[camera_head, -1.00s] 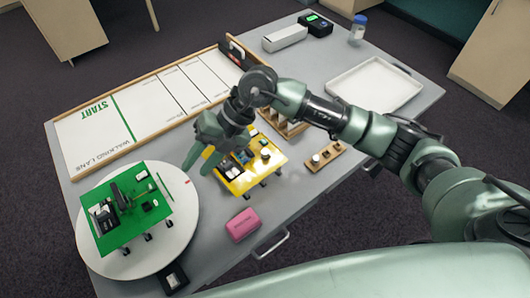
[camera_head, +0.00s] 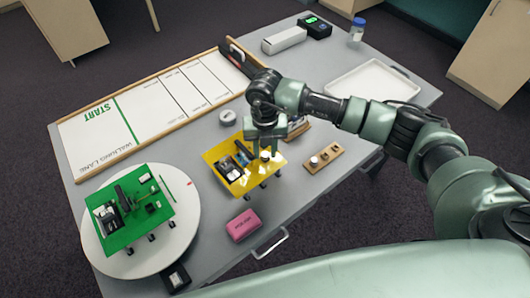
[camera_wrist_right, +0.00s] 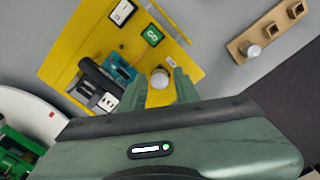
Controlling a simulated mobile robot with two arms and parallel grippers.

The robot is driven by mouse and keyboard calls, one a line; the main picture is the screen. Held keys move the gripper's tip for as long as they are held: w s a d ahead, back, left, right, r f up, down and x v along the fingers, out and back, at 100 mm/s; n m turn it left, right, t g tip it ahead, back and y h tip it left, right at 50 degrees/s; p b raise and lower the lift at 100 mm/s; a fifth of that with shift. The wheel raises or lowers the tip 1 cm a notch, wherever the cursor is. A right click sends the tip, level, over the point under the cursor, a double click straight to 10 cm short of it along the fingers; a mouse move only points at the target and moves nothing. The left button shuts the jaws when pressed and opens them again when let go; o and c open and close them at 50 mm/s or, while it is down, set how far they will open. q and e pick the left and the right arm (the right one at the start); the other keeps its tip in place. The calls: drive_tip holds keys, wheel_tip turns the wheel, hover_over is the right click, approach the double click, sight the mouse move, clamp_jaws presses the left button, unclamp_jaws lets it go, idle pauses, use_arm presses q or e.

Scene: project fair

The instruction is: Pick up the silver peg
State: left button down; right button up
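A short silver peg (camera_head: 314,161) stands in the small wooden block (camera_head: 334,152) right of the yellow board. It shows in the right wrist view (camera_wrist_right: 253,50) at one end of the block, beside empty square sockets. A second round, silvery-white knob (camera_wrist_right: 160,78) sits on the yellow board (camera_wrist_right: 77,50); I cannot tell if it is also a peg. My right gripper (camera_head: 264,150) points down over the board's right part. Its fingers (camera_wrist_right: 158,88) are open, with this knob in view between them and no grip visible. My left gripper is not in view.
A green board lies on a white round disc (camera_head: 190,215) at left. A pink box (camera_head: 243,225) is near the front edge. A white tray (camera_head: 372,83) is at back right, and a walking-lane board (camera_head: 150,105) at back left.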

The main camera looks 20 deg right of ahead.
sight(265, 154)
drive_tip(key=shift+f, duration=0.2)
clamp_jaws()
drive_tip(key=shift+r, duration=0.15)
wheel_tip(265, 154, up, 20)
drive_tip(key=b, duration=0.3)
